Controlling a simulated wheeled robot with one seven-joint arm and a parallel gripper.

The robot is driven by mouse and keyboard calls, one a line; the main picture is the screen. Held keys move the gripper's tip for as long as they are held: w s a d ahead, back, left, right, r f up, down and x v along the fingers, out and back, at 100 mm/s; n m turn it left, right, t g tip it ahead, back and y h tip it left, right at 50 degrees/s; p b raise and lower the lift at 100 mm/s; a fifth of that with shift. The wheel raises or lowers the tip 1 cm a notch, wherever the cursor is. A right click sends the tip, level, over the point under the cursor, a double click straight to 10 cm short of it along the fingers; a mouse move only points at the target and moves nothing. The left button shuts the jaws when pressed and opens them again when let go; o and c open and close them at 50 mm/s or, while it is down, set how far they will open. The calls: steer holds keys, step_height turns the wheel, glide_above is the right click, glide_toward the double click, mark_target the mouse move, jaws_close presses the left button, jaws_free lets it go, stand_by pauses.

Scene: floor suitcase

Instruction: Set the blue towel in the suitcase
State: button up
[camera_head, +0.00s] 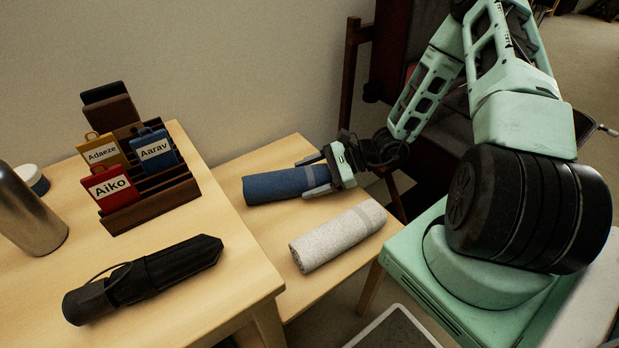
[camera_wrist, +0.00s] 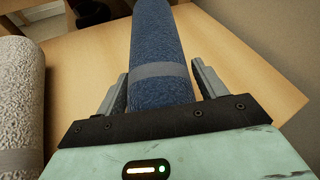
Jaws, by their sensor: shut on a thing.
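The blue towel (camera_head: 272,186) is rolled up and lies on the low wooden table, with a grey band near its right end. My gripper (camera_head: 313,176) is at that banded end, with one finger on each side, shut on the towel. In the wrist view, the towel (camera_wrist: 157,45) runs away from my gripper (camera_wrist: 161,82) between the two fingers. The towel appears to rest on the table.
A rolled light grey towel (camera_head: 338,237) lies close by on the low table (camera_head: 268,233). The higher table (camera_head: 221,262) at left holds a black umbrella (camera_head: 145,279), a metal bottle (camera_head: 30,213) and a wooden rack (camera_head: 151,208) with name tags. A pale-framed grey panel (camera_head: 394,331) shows at the bottom.

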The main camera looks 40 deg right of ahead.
steer(key=shift+f, duration=0.1)
steer(key=o, duration=1.1)
steer(key=shift+c, duration=0.2)
